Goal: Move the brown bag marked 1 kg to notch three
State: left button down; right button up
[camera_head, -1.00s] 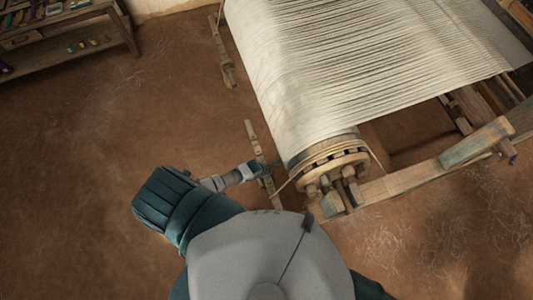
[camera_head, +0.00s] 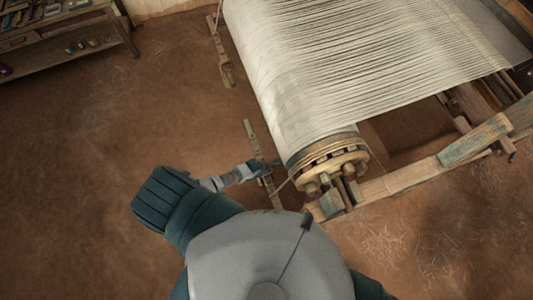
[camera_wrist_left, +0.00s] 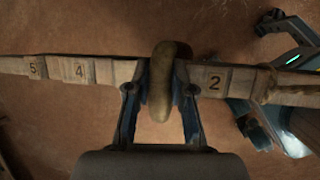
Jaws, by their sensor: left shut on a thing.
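The brown bag (camera_wrist_left: 161,82) is upright in the left wrist view, between the fingers of my left gripper (camera_wrist_left: 160,100), which is shut on it. The bag is at the wooden notched beam (camera_wrist_left: 120,69), between the blocks marked 4 (camera_wrist_left: 80,70) and 2 (camera_wrist_left: 214,82). It covers the beam there, so no 3 shows, and I cannot tell if it rests in the notch. No 1 kg mark is readable. In the head view my left gripper (camera_head: 262,168) reaches the beam (camera_head: 251,138) beside the loom; the bag is too small to make out. My right gripper is out of view.
The loom's cloth roller (camera_head: 328,165) is just right of the beam, with a cord running between them. White warp threads (camera_head: 370,60) stretch behind. Another wooden piece (camera_head: 220,58) stands farther back. A shelf (camera_head: 62,45) is at the upper left. The floor to the left is clear.

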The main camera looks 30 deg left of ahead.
pick_arm(q)
jog(key=c, duration=1.2)
grip_release()
jog(key=shift+s+d+f, duration=0.1)
jog(key=shift+f, duration=0.05)
jog(key=shift+o, duration=1.3)
jog(key=shift+f, duration=0.1)
